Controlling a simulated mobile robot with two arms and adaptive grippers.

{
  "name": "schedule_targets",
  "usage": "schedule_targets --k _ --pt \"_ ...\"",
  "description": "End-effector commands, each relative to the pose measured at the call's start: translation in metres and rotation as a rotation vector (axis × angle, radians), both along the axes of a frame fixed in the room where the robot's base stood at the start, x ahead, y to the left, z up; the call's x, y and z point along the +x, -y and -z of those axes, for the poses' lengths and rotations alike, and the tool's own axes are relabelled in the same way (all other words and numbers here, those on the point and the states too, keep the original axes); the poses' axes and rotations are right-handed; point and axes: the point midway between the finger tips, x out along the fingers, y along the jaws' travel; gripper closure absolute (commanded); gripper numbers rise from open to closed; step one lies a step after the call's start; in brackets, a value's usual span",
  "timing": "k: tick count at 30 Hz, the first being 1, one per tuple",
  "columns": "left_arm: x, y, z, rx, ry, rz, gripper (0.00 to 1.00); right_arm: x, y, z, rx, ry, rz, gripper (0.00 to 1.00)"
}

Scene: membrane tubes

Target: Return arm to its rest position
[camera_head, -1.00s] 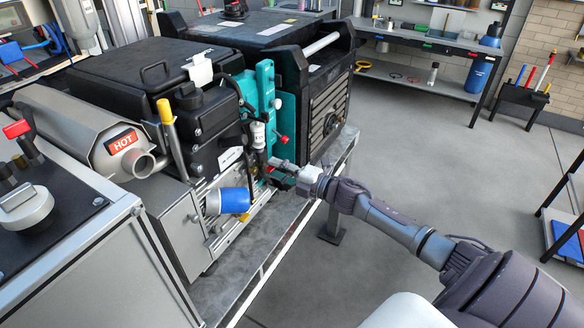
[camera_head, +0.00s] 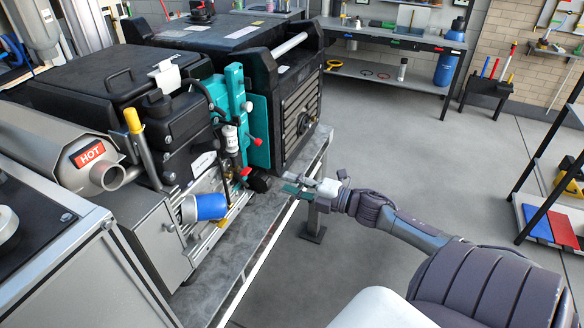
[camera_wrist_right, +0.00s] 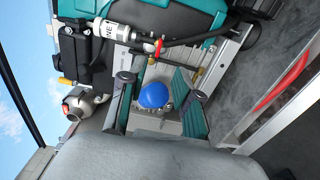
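My right arm (camera_head: 415,228) reaches in from the lower right, with its gripper (camera_head: 291,190) over the front edge of the metal bench. In the right wrist view the gripper (camera_wrist_right: 157,88) has its two teal-padded fingers spread apart, with nothing held between them. A blue cylinder (camera_wrist_right: 153,95) shows in the gap, behind the fingers; it is on the machine, as the head view shows (camera_head: 205,207). The gripper is clear of the machine's valves. My left arm and gripper are not in view.
The machine (camera_head: 170,125), with a HOT-labelled pipe (camera_head: 88,153), red-handled valves and a teal bracket (camera_head: 257,130), fills the left. The metal bench edge (camera_head: 265,233) runs below the gripper. Open floor (camera_head: 420,150) lies to the right. A shelf rack (camera_head: 550,220) stands at far right.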

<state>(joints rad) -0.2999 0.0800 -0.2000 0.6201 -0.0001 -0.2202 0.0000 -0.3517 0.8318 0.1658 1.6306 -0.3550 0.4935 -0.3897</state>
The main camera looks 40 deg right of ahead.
Motion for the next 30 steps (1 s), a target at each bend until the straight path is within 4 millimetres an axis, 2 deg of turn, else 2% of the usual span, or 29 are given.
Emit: schedule_targets --k 11,14,16,17,20,21,23,24,26,27,30 --pt "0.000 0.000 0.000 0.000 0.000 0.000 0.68 0.000 0.000 0.000 0.001 0.000 0.001 0.68" --pt "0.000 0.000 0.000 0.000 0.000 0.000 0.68 -0.001 0.005 0.012 0.023 -0.023 0.026 0.68" --pt "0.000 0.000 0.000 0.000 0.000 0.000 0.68 -0.003 0.014 0.034 0.068 -0.067 0.077 0.68" --pt "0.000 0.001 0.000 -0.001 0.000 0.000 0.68 -0.005 0.019 0.048 0.095 -0.095 0.107 0.68" --pt "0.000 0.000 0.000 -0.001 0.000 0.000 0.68 -0.018 0.036 0.110 0.208 -0.215 0.237 0.68" --pt "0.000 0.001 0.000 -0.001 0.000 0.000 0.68 -0.027 0.041 0.140 0.259 -0.272 0.295 0.68" --pt "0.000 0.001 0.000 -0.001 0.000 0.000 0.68 -0.043 0.045 0.184 0.333 -0.357 0.380 0.68" --pt "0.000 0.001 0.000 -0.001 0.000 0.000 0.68 -0.055 0.046 0.212 0.379 -0.413 0.435 0.68" --pt "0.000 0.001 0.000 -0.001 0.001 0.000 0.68 -0.075 0.043 0.254 0.445 -0.499 0.514 0.68" --pt "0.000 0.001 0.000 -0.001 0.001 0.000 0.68 -0.090 0.039 0.281 0.486 -0.555 0.565 0.68" --pt "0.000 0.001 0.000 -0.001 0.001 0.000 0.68 -0.132 0.022 0.343 0.579 -0.696 0.687 0.68"
